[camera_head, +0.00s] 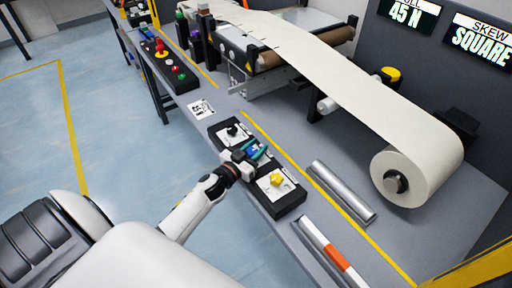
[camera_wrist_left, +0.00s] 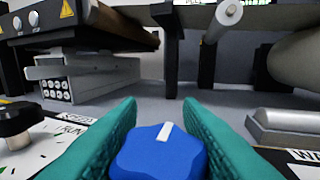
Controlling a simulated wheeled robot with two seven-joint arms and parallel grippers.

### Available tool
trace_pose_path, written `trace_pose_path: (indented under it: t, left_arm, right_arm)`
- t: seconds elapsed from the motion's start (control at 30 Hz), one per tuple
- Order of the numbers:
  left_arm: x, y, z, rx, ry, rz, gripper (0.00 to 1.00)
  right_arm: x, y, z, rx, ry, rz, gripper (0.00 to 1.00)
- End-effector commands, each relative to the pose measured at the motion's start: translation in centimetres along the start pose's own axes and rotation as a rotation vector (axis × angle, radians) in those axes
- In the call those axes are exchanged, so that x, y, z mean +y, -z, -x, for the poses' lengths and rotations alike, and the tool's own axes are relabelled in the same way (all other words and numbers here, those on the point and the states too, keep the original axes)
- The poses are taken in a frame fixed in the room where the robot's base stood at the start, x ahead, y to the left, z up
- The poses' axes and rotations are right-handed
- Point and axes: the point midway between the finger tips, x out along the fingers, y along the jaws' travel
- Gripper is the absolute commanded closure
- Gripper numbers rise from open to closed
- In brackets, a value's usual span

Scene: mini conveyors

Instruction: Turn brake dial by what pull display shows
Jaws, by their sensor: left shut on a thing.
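The pull display (camera_head: 408,12), cut off at the top of the head view, reads 45 N. A control box (camera_head: 289,203) with a black dial (camera_head: 233,130), a blue dial (camera_head: 253,148) and a yellow dial (camera_head: 277,180) lies along the bench's near edge. My left gripper (camera_head: 257,152) is at the middle dial. In the left wrist view its teal fingers stand on both sides of the blue dial (camera_wrist_left: 158,157), shut on it. The dial's white mark points up and slightly right. Its label is hidden, so I cannot read whether it says brake.
A skew display (camera_head: 482,42) reads SQUARE. A large paper roll (camera_head: 420,165) feeds a web over the bench. A metal bar (camera_head: 341,191) and an orange-banded bar (camera_head: 333,255) lie right of the box. A button panel (camera_head: 170,66) is farther back.

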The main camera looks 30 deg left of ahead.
Motion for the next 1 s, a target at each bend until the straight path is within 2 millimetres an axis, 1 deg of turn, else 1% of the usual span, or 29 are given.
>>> trace_pose_path:
  t: [0.17, 0.2, 0.27, 0.3, 0.33, 0.57, 0.67, 0.77, 0.87, 1.0]
  left_arm:
    - [0.0, -0.1, 0.0, -0.002, 0.001, -0.001, 0.9]
    - [0.0, -0.1, 0.0, -0.002, 0.001, -0.001, 0.64]
    - [0.0, -0.1, 0.0, -0.002, 0.001, -0.001, 0.54]
    - [0.0, -0.1, 0.0, -0.002, 0.001, -0.001, 0.48]
    - [0.0, -0.1, 0.0, -0.002, 0.001, -0.001, 0.46]
    - [0.0, -0.1, 0.0, -0.001, 0.001, 0.0, 0.46]
    - [0.0, 0.0, 0.3, 0.0, 0.001, 0.0, 0.46]
    - [0.0, 0.1, 1.4, 0.001, 0.001, 0.001, 0.46]
    - [0.0, 0.2, 3.2, 0.003, 0.002, 0.0, 0.46]
    - [0.0, 0.2, 6.2, 0.002, 0.002, 0.001, 0.46]
  right_arm:
    - [0.0, 0.0, 0.0, 0.0, 0.0, 0.0, 0.62]
    - [0.0, 0.0, 0.0, 0.0, 0.0, 0.0, 0.62]
    - [0.0, 0.0, 0.0, 0.0, 0.0, 0.0, 0.62]
    - [0.0, 0.0, 0.0, 0.0, 0.0, 0.0, 0.62]
    - [0.0, 0.0, 0.0, 0.0, 0.0, 0.0, 0.62]
    - [0.0, 0.0, 0.0, 0.0, 0.0, 0.0, 0.62]
    - [0.0, 0.0, -0.1, 0.0, 0.0, 0.0, 0.62]
    - [-0.1, 0.0, -0.2, 0.0, 0.001, 0.001, 0.62]
    - [-0.1, 0.1, -0.4, 0.0, 0.001, 0.001, 0.62]
    - [-0.1, 0.1, -0.7, 0.0, 0.002, 0.001, 0.62]
